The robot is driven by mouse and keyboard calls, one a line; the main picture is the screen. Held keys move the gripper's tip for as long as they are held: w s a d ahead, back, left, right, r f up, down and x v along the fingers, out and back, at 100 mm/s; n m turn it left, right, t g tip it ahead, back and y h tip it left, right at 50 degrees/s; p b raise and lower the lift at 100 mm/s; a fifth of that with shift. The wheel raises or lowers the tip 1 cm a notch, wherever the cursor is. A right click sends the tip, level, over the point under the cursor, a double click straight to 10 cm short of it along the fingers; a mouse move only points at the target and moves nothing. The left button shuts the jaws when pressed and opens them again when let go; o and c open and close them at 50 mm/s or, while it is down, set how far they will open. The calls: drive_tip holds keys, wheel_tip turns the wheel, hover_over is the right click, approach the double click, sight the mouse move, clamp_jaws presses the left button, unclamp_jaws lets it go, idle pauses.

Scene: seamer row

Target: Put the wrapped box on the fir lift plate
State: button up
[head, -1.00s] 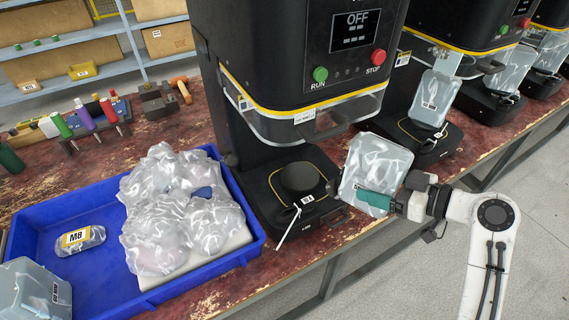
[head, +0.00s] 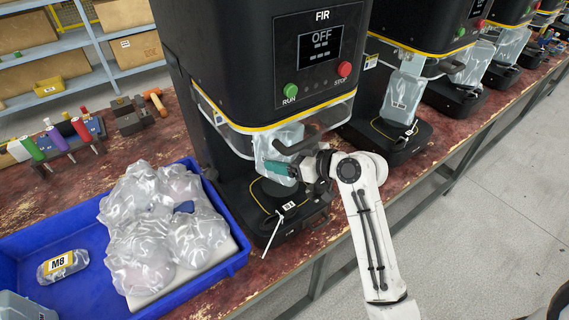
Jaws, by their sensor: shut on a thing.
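The wrapped box (head: 267,144), in clear crinkled film, is in my gripper (head: 280,169), whose teal fingers are shut on it. It is upright, under the head of the black machine marked FIR (head: 322,16) and over its base. The fir lift plate (head: 270,188), a dark disc on that base, is mostly hidden by the box. I cannot tell whether the box's bottom touches the plate. The FIR screen reads OFF.
A blue tray (head: 239,262) with film-wrapped lumps and an M8 packet (head: 62,265) stands at left. A white tag (head: 288,207) hangs at the FIR base's front. The box is close to the machine's handle and clear guard. More machines holding wrapped boxes (head: 402,95) stand right.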

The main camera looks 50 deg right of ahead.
drive_tip(key=shift+f, duration=1.65)
drive_tip(key=shift+f, duration=0.1)
drive_tip(key=o, duration=1.4)
drive_tip(key=v, duration=1.1)
drive_tip(key=s+a+f+g+y, duration=0.1)
drive_tip(key=s+a+f+g, duration=0.3)
drive_tip(key=a+f+g, duration=0.55)
drive_tip(key=s+a+f+g+h, duration=0.1)
drive_tip(key=s+a+f, duration=0.1)
drive_tip(key=s, duration=0.1)
drive_tip(key=s+a+f+m+g+h, duration=0.1)
drive_tip(key=s+a+f, duration=0.1)
drive_tip(key=s+f, duration=0.1)
drive_tip(key=s+a+f+g+b, duration=0.1)
drive_tip(key=s+a+f+g, duration=0.1)
drive_tip(key=s, duration=0.2)
drive_tip(key=shift+s+a+f+m+h, duration=0.25)
drive_tip(key=shift+s+f+m+h, duration=0.05)
drive_tip(key=shift+f+m+h, duration=0.1)
